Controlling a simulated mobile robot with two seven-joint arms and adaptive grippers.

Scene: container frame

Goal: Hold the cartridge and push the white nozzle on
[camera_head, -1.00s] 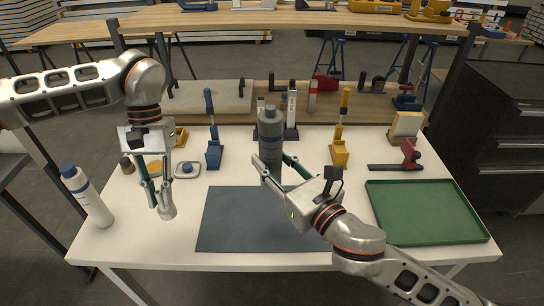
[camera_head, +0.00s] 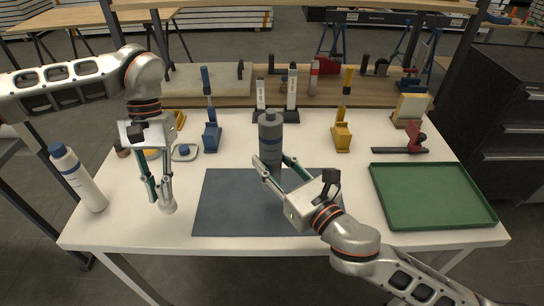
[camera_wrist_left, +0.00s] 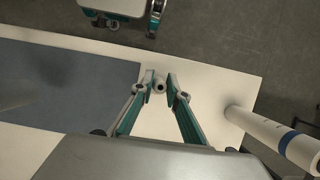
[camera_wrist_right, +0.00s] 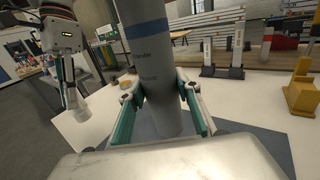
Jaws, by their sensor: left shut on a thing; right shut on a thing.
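The grey cartridge (camera_head: 270,135) with a dark blue band is upright in my right gripper (camera_head: 274,168), whose fingers close on its lower part. It fills the middle of the right wrist view (camera_wrist_right: 150,70). I cannot tell whether its base touches the mat. My left gripper (camera_head: 160,190) points down at the left of the table, shut on the white nozzle (camera_head: 167,206). The nozzle's round end (camera_wrist_left: 159,87) shows between the fingertips in the left wrist view. The nozzle is well apart from the cartridge, left of it and lower in the head view.
A dark grey mat (camera_head: 225,210) lies at the table's front middle. A white bottle with a blue cap (camera_head: 80,180) stands at the far left. A green tray (camera_head: 430,200) is at the right. Blue (camera_head: 212,138) and yellow (camera_head: 341,138) tools stand behind, beside the cartridge.

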